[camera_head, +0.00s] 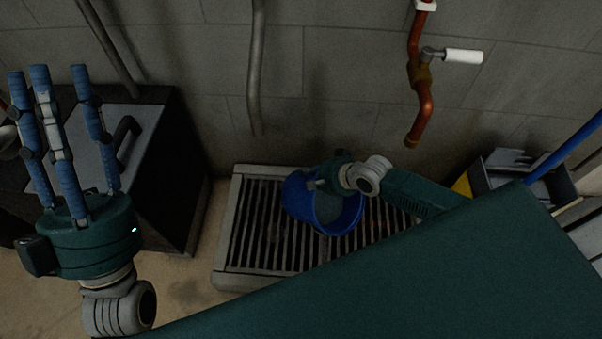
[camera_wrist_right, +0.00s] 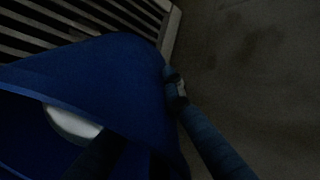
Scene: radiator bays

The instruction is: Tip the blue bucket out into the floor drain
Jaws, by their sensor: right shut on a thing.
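The blue bucket (camera_head: 297,200) is over the slatted floor drain (camera_head: 262,235) in the head view, with its open mouth towards me and greyish contents showing inside. I cannot tell whether it touches the slats. My right gripper (camera_head: 318,184) is shut on the bucket at its upper side, its fingers partly hidden. In the right wrist view the bucket wall (camera_wrist_right: 110,75) fills the left, with a finger (camera_wrist_right: 180,90) against it and a pale patch inside. The drain slats (camera_wrist_right: 70,20) show behind it. My left gripper (camera_head: 65,125) is raised at the left with its fingers spread, empty.
A dark cabinet with a grey top (camera_head: 148,120) stands at the left. An orange pipe with a white-handled tap (camera_head: 420,75) hangs on the wall above the drain. A dark container (camera_head: 515,170) and a blue pole (camera_head: 570,145) are at the right.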

